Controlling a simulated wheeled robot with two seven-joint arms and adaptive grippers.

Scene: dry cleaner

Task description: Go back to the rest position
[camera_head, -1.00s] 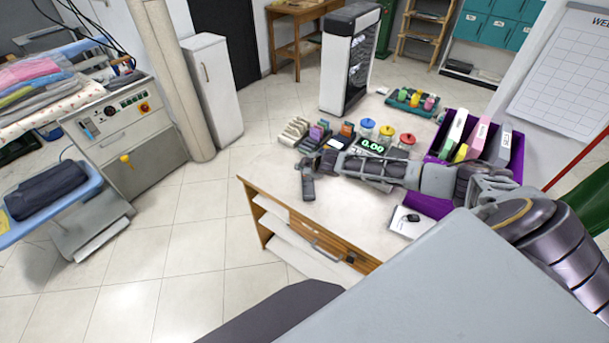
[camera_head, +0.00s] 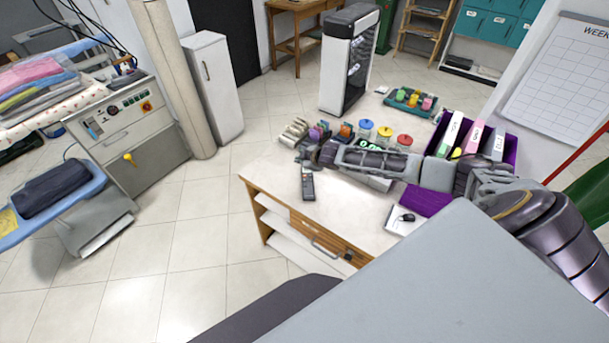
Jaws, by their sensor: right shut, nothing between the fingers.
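My right arm comes in from the right edge and reaches left across the white counter (camera_head: 270,178). My right gripper (camera_head: 312,153) is at its left end, over the counter, shut and empty. A dark handheld device (camera_head: 308,186) lies on the counter just in front of the gripper, apart from it as far as I can see. The forearm partly hides a scale with a green display (camera_head: 368,143). My left gripper is not in view.
Jars with coloured lids (camera_head: 385,131) stand behind the forearm. A purple box (camera_head: 510,150) with binders is at the right. A white pad (camera_head: 396,222) with a black key fob (camera_head: 407,218) lies near the front. The counter's left front is clear.

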